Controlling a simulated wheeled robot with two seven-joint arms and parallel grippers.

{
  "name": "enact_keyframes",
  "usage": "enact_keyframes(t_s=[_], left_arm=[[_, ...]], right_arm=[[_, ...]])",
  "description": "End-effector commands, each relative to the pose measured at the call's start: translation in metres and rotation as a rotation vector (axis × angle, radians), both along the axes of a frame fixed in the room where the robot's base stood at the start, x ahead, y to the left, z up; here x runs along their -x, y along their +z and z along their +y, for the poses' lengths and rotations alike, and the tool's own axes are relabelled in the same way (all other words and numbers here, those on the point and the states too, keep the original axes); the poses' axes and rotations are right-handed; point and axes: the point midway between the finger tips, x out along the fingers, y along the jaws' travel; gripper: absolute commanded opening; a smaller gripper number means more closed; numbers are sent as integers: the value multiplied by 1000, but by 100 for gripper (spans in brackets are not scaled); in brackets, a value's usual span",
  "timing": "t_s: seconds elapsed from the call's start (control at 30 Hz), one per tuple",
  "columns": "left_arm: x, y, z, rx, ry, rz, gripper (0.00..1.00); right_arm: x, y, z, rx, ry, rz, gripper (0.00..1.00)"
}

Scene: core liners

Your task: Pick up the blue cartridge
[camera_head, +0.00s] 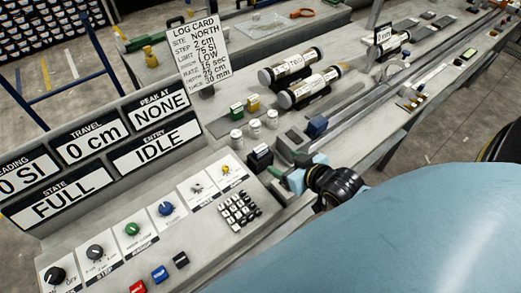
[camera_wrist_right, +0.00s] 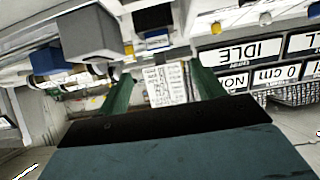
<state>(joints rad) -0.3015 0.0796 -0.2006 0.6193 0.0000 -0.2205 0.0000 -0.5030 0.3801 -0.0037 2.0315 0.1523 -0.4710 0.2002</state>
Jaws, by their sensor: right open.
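The blue cartridge (camera_head: 317,126) is a small dark blue block on the grey bench, right of the white-capped jars. A blue block at the left of the right wrist view (camera_wrist_right: 45,61) may be the same one; I cannot be sure. My right gripper (camera_head: 298,167) has green fingers and is nearer the camera than the blue cartridge, apart from it and beside a black box. In the right wrist view its fingers (camera_wrist_right: 162,84) are spread with nothing held between them; the log card shows behind the gap. My left gripper is not in view.
The black box (camera_head: 260,158) and keypad (camera_head: 239,209) are left of the gripper. Green (camera_head: 236,111) and yellow (camera_head: 253,104) blocks stand behind several jars. Two labelled cylinders (camera_head: 292,66) lie farther back. A long rail (camera_head: 385,100) runs along the bench. A log card (camera_head: 196,50) stands upright.

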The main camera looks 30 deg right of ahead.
Motion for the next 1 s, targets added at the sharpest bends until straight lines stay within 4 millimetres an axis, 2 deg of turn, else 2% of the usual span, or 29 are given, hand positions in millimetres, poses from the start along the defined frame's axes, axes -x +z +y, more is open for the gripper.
enact_keyframes(t_s=[0.17, 0.5, 0.77, 1.0], left_arm=[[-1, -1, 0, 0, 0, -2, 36], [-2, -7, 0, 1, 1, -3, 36], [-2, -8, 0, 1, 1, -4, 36], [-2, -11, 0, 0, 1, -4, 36]], right_arm=[[-15, -4, -5, -9, -2, -36, 67], [-66, -32, 0, -9, -1, -35, 67], [-82, -40, 1, -9, -1, -33, 67], [-111, -56, 4, -8, -1, -34, 67]])
